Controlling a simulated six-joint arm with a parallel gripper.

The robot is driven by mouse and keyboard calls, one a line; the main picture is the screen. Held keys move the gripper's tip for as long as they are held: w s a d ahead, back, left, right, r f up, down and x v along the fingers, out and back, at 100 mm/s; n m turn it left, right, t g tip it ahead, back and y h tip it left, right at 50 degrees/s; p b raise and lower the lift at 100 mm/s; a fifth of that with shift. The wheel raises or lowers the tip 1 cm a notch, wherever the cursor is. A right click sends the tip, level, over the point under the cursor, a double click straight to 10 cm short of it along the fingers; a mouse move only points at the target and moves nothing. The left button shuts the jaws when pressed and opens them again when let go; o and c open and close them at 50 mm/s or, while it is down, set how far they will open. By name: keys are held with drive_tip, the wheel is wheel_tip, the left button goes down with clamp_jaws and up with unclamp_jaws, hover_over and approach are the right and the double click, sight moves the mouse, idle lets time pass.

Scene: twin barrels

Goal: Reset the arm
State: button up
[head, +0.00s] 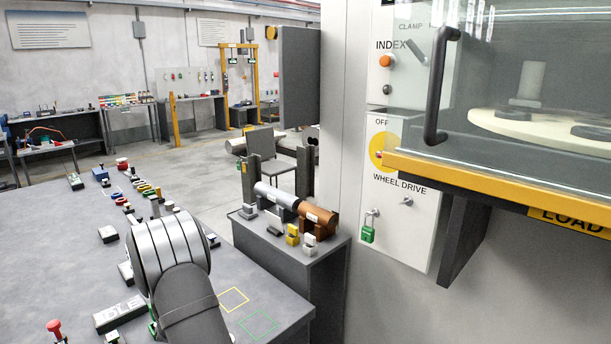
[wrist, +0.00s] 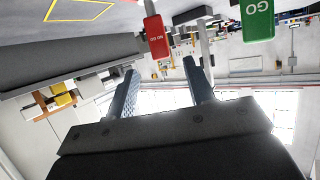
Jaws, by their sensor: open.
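My gripper (wrist: 160,75) is in the wrist view, with its two dark ridged fingers apart. No object shows held between them. A red "NO GO" tag (wrist: 155,35) shows beyond the fingertips, and a green "GO" tag (wrist: 258,20) shows to the right; I cannot tell how far off they are. The wrist view is turned over, with the bright ceiling low in the picture. In the head view my own arm rises over the grey table (head: 70,235) at the lower left, and it hides the gripper there.
The table holds several small parts, a red-knobbed piece (head: 55,328) and yellow (head: 233,299) and green (head: 258,325) outlined squares. A grey stand (head: 285,262) carries a silver and copper barrel (head: 318,218). A machine with a yellow-edged window (head: 500,175) fills the right. A green padlock (head: 367,234) hangs there.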

drive_tip(key=x, duration=0.8)
drive_tip(key=shift+r, duration=0.2)
drive_tip(key=shift+s, duration=0.5)
drive_tip(key=v, duration=1.6)
drive_tip(key=x, duration=1.6)
drive_tip(key=shift+w+d+f, duration=0.1)
drive_tip(key=shift+w, duration=0.05)
drive_tip(key=r, duration=0.6)
drive_tip(key=shift+w, duration=0.35)
drive_tip(key=shift+r, duration=0.7)
